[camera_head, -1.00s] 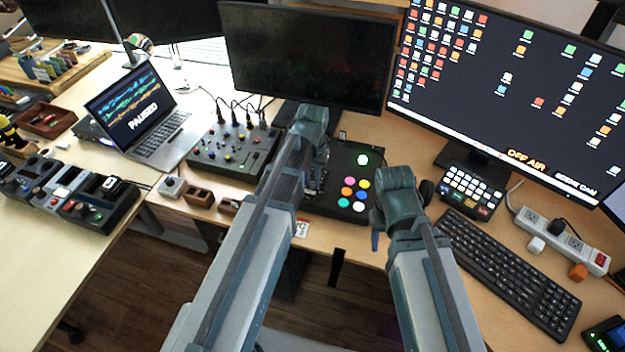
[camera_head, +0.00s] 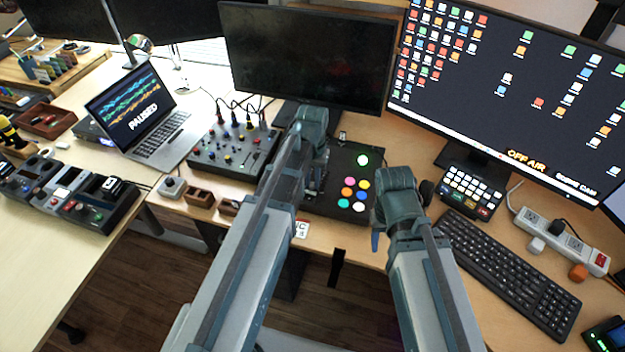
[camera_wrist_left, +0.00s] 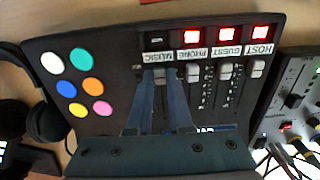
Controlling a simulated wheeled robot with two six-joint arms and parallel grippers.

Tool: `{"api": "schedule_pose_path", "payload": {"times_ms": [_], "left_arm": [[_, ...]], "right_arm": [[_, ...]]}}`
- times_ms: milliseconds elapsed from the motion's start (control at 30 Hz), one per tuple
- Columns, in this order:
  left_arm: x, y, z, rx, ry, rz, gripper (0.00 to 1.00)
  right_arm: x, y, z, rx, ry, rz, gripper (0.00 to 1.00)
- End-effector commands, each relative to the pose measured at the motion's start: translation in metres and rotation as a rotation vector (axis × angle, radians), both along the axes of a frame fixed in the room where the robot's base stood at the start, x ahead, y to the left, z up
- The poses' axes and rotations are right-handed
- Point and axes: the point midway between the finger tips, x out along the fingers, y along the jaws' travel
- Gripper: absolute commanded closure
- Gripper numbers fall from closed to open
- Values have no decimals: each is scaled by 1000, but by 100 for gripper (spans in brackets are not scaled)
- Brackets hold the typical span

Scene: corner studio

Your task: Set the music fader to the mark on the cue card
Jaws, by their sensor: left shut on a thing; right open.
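The music fader cap (camera_wrist_left: 157,73) is below a dark button, beside the phone, guest and host faders. My left gripper (camera_wrist_left: 165,90) is shut on that cap, its fingers hiding much of the slot.
Coloured pads (camera_head: 354,190) fill the mixer's right part. A second mixing desk (camera_head: 235,148) and a laptop (camera_head: 145,110) stand left. A keyboard (camera_head: 515,270) and a button panel (camera_head: 472,192) lie right of my right arm.

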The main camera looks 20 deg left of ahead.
Motion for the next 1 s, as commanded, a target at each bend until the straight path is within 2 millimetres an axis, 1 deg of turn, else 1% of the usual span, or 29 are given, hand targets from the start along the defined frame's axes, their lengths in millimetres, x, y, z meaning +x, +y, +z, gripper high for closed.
{"api": "schedule_pose_path", "payload": {"times_ms": [467, 567, 700, 800, 867, 1000], "left_arm": [[2, 0, 0, 0, 0, 0, 100], [13, 0, 0, 0, 0, 0, 100], [40, -1, 0, 0, 0, 0, 100], [56, -2, 0, 0, 0, 0, 100], [59, -2, 0, 0, 0, 0, 100], [56, -2, 0, 0, 0, 0, 100]], "right_arm": [[0, 0, 0, 0, 0, 0, 50], [0, 0, 0, 0, 0, 0, 50], [0, 0, 0, 0, 0, 0, 50], [0, 0, 0, 0, 0, 0, 50], [0, 0, 0, 0, 0, 0, 50], [0, 0, 0, 0, 0, 0, 50]]}}
